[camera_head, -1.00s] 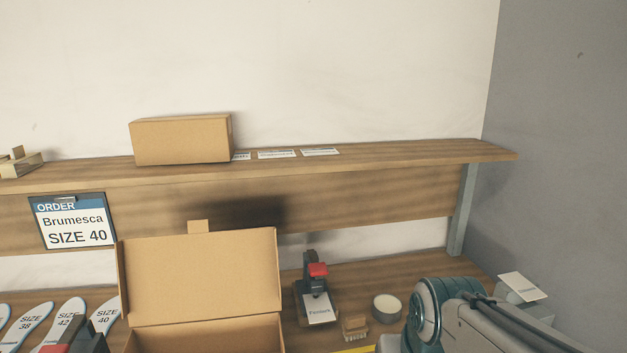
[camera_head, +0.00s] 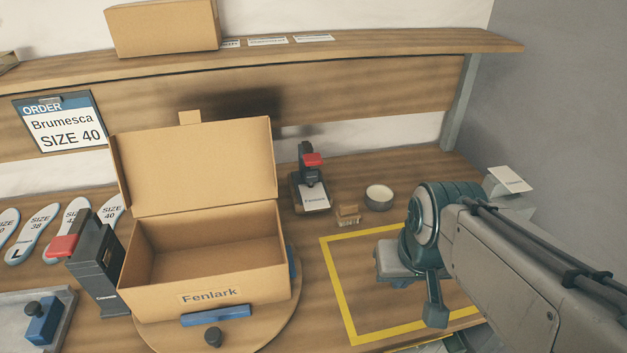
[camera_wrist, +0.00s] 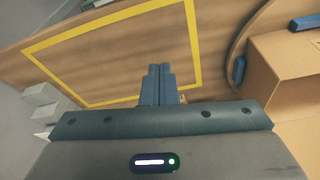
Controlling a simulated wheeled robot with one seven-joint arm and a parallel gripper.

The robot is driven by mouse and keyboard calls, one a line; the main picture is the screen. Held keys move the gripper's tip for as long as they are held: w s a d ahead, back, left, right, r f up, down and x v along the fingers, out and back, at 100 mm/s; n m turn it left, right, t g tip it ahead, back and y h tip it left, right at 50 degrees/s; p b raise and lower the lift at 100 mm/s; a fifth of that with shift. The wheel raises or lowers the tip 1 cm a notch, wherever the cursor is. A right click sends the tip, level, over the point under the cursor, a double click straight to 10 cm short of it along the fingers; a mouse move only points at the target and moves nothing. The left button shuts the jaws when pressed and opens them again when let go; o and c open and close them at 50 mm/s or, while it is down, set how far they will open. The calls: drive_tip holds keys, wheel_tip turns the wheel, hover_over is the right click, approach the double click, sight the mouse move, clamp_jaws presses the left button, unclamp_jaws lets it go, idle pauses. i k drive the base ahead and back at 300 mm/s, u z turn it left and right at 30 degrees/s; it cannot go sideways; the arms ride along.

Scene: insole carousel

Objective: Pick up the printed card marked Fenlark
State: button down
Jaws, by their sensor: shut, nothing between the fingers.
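The printed card marked Fenlark (camera_head: 314,198) lies on the base of a small black device with a red top (camera_head: 312,160), on the bench behind the yellow outline. My gripper shows in the wrist view (camera_wrist: 157,84) with its fingers together and nothing between them. In the head view my arm reaches in from the right, and its end is over the yellow outlined area, to the right of and nearer than the card. The card is not distinguishable in the wrist view.
An open cardboard box (camera_head: 205,250) labelled Fenlark sits on a round wooden turntable (camera_head: 270,328). A wooden brush (camera_head: 348,214) and a round tin (camera_head: 379,197) stand near the card. The yellow outline (camera_head: 338,290) encloses mostly bare bench. Insoles (camera_head: 42,228) lie at left; a shelf (camera_head: 360,48) runs above.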

sight(314, 197)
drive_tip(key=k, duration=1.3)
drive_tip(key=z, duration=0.85)
drive_tip(key=i, duration=1.55)
drive_tip(key=u, duration=0.75)
